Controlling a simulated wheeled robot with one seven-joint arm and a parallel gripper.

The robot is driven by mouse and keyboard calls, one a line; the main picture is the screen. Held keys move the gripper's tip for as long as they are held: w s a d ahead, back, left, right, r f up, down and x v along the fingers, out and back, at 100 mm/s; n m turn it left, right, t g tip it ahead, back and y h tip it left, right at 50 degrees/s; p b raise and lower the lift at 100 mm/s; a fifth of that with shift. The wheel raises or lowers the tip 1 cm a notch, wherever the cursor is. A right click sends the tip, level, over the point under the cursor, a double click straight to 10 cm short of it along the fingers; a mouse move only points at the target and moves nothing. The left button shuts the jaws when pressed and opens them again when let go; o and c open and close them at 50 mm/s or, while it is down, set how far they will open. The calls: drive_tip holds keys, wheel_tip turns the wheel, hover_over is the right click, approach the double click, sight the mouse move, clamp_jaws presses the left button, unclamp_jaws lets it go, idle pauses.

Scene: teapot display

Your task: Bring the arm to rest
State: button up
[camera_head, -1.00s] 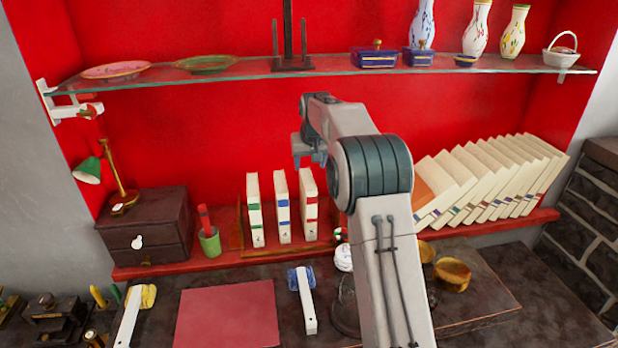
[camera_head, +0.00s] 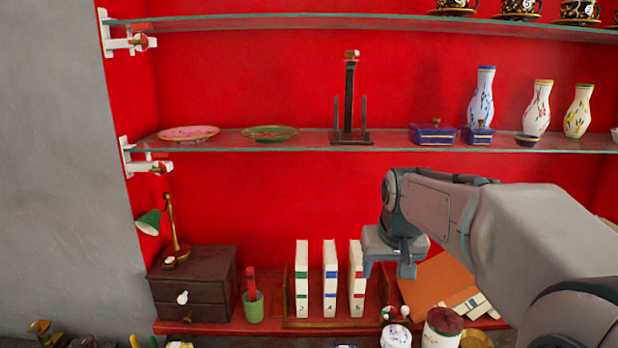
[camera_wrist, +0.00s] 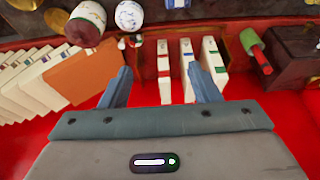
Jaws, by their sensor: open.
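My gripper (camera_head: 392,268) is in the right half of the head view, in front of the red back wall, with its fingers pointing down. The upright white books (camera_head: 330,280) stand on the red lower shelf just left of it. In the wrist view my gripper (camera_wrist: 165,88) shows two blue-grey fingers spread apart with nothing between them. The books (camera_wrist: 188,70) appear beyond and between the fingertips; I cannot tell the exact gap. My arm reaches in from the lower right of the head view.
Glass shelves hold plates, blue boxes (camera_head: 433,133) and vases (camera_head: 482,98). Leaning books and an orange book (camera_head: 440,283) are right. Jars (camera_head: 442,328) sit below.

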drive_tip(key=s+f, duration=0.3)
drive_tip(key=s, duration=0.7)
drive_tip(key=s+f, duration=0.4)
drive_tip(key=s, duration=0.7)
drive_tip(key=shift+f, duration=0.2)
